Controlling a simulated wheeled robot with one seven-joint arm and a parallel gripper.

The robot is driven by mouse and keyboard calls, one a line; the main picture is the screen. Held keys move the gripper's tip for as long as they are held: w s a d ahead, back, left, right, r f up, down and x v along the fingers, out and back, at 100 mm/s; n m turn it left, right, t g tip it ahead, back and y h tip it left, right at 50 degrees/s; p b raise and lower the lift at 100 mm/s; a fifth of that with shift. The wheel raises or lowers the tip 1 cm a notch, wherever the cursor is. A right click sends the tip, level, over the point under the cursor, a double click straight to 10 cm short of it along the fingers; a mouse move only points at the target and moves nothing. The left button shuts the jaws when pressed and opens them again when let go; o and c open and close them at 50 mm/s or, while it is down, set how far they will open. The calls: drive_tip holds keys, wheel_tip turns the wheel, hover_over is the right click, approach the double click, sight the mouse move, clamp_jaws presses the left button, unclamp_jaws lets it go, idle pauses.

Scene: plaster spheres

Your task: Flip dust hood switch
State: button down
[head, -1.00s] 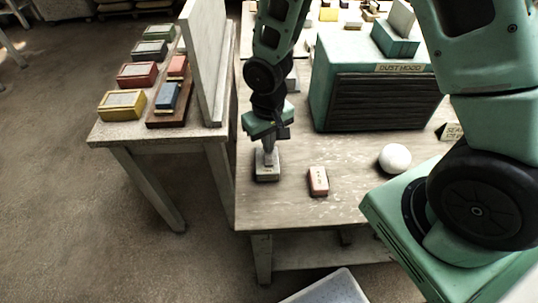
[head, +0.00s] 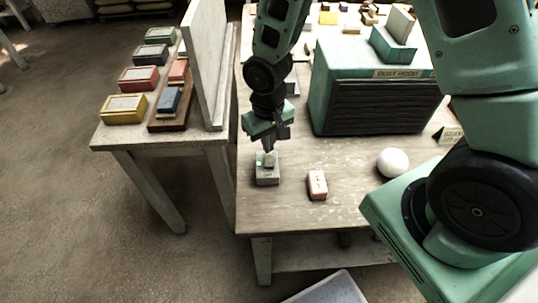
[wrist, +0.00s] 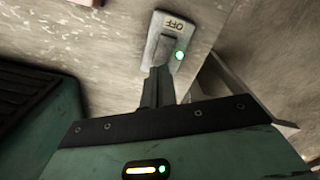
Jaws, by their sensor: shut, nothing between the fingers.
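The dust hood (head: 321,85) is a green box with dark slats and a "DUST HOOD" label, standing on the table. A small grey switch box (head: 267,180) lies near the table's left edge, left of and in front of the hood. My gripper (head: 269,149) is shut and empty, pointing down just above the switch. Its fingers (wrist: 157,88) hide part of the switch in the wrist view, so I cannot tell whether they touch it.
The table front between block and sphere is clear.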

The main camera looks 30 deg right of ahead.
sight(268, 157)
wheel_tip(268, 157, up, 5)
drive_tip(key=p, duration=0.3)
drive_tip(key=shift+f, duration=0.2)
idle(0.3)
drive_tip(key=s+a+r+n+b, duration=0.1)
drive_tip(key=s+a+r+n, duration=0.2)
drive_tip(key=s+r, duration=0.4)
drive_tip(key=s+a+r+n+b, duration=0.1)
drive_tip(key=s+a+r+n, duration=0.2)
drive_tip(key=s+r, duration=0.4)
drive_tip(key=s, duration=0.4)
drive_tip(key=shift+a+r+y, duration=0.15)
drive_tip(key=shift+r+y, duration=0.15)
drive_tip(key=shift+r, duration=0.1)
